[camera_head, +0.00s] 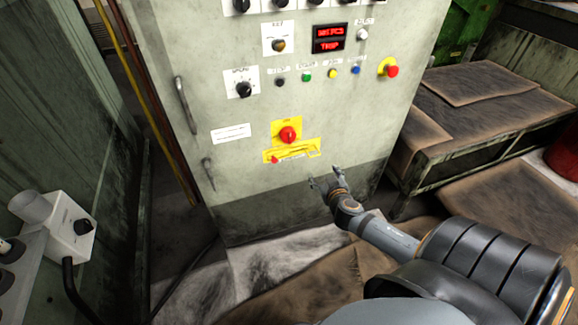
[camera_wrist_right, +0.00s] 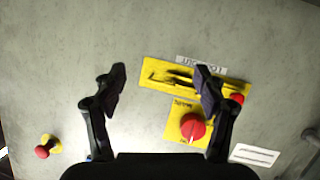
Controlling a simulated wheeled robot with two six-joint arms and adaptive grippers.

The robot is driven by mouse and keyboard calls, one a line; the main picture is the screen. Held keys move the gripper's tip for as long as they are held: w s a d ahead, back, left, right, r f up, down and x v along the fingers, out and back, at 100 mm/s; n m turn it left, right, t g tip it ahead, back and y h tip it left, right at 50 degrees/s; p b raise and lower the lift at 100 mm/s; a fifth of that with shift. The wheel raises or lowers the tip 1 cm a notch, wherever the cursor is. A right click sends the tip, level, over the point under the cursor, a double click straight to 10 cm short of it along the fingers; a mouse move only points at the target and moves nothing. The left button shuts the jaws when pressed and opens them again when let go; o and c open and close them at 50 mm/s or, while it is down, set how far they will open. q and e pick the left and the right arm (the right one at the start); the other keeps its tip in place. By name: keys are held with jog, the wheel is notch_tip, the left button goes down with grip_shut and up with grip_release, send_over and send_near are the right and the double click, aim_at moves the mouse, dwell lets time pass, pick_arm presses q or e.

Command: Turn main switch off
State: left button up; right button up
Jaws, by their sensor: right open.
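The main switch (camera_head: 288,134) is a red rotary knob on a yellow plate, low on the front of the pale grey-green control cabinet (camera_head: 240,185). A yellow strip (camera_head: 305,149) with a small red part at its left end sits just below it. My right gripper (camera_head: 325,177) is open and empty, below and to the right of the switch, apart from it. In the right wrist view the scene appears upside down; the red knob (camera_wrist_right: 193,127) shows near the right finger, and the gripper (camera_wrist_right: 162,80) has its fingers spread. My left gripper is not in view.
A red emergency stop (camera_head: 391,71), coloured buttons (camera_head: 307,76) and a lit red display (camera_head: 329,38) are above the switch. Door handles (camera_head: 185,104) line the cabinet's left side. A bench (camera_head: 470,125) stands at right, a grey box (camera_head: 68,225) at left.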

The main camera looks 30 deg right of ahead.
aim_at(290, 138)
jog(key=w+a+r+t+y+b, duration=0.15)
jog(key=a+r+t+b, duration=0.3)
jog(key=a+r, duration=0.55)
jog(key=shift+m, duration=0.4)
jog(key=x, duration=0.3)
jog(key=d+b+x, duration=0.1)
jog(key=x, duration=0.2)
jog(key=r+b+x, duration=0.1)
jog(key=x, duration=0.2)
jog(key=shift+d, duration=0.35)
jog(key=shift+w+d, duration=0.1)
jog(key=shift+w, duration=0.5)
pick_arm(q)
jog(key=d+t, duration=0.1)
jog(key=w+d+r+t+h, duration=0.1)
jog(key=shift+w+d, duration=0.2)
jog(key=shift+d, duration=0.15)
pick_arm(e)
jog(key=c, duration=1.1)
jog(key=shift+c, duration=0.2)
